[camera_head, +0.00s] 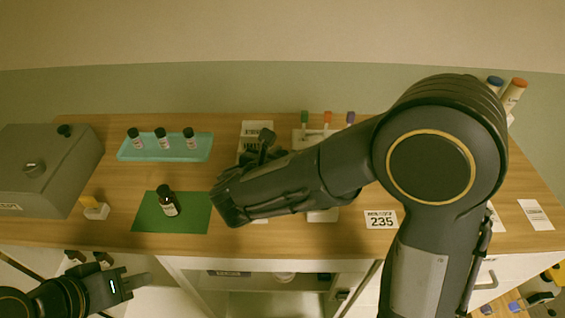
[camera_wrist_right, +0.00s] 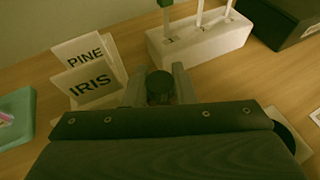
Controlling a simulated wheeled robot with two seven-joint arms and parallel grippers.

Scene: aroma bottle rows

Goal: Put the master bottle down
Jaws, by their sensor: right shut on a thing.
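My right gripper (camera_wrist_right: 158,84) is shut on a dark bottle with a black cap (camera_wrist_right: 160,80), one finger on each side of it. In the head view my right gripper (camera_head: 262,152) is above the wooden table, in front of the white cards, and the arm hides most of the bottle. I cannot tell how far the bottle's base is from the table. Another dark bottle with a pale label (camera_head: 168,203) stands on the green mat (camera_head: 145,222). My left gripper (camera_head: 92,262) is low at the left, off the table's front edge; its fingers are unclear.
White cards reading PINE (camera_wrist_right: 85,57) and IRIS (camera_wrist_right: 90,84) stand beside the held bottle. A white rack (camera_wrist_right: 205,42) with coloured-top sticks is close behind. A teal tray (camera_head: 126,155) holds 3 small bottles. A grey box (camera_head: 45,165) stands left; a 235 card (camera_head: 381,219) lies right.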

